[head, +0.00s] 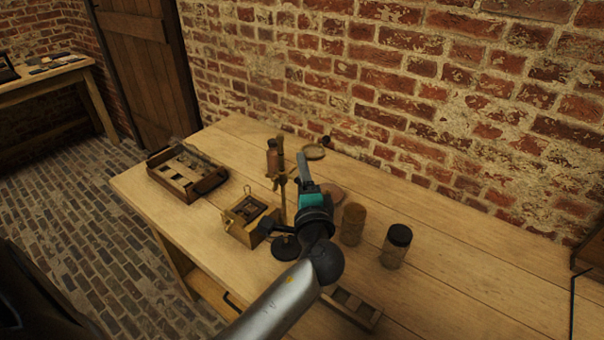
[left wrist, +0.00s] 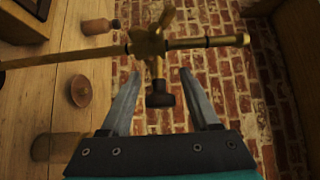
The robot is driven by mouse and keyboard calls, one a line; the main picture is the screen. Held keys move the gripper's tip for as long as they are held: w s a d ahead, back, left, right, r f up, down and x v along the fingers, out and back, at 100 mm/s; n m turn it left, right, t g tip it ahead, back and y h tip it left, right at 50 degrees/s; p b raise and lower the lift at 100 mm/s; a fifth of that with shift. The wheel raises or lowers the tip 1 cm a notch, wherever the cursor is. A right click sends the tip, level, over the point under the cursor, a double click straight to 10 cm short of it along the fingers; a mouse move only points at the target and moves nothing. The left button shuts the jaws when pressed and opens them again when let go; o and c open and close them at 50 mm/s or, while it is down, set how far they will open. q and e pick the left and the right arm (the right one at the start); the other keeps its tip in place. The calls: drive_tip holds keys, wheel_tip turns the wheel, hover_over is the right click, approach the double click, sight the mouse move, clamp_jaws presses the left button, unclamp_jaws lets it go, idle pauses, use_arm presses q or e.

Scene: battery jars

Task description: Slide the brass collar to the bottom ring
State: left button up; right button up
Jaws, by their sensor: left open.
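The brass collar (left wrist: 147,42) sits on a thin brass rod (left wrist: 70,59), which runs across the left wrist view. A dark thumbscrew (left wrist: 160,98) sticks out from the collar. A dark band (left wrist: 208,42) circles the rod near its capped end. In the head view the collar (head: 281,178) is high on the upright rod, above a round black base (head: 285,247). My left gripper (head: 303,170) is beside the rod. In the left wrist view its open fingers (left wrist: 160,104) stand either side of the thumbscrew, apart from it. I cannot make out the bottom ring. My right gripper is not in view.
A wooden box (head: 238,231) stands left of the base, with a compartment tray (head: 160,174) farther left. Two jars (head: 352,226) (head: 394,250) stand right of my gripper. A bottle (head: 272,158) and brass dish (head: 314,153) are behind.

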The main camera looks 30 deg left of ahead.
use_arm(q)
clamp_jaws()
idle(0.5)
idle(0.9)
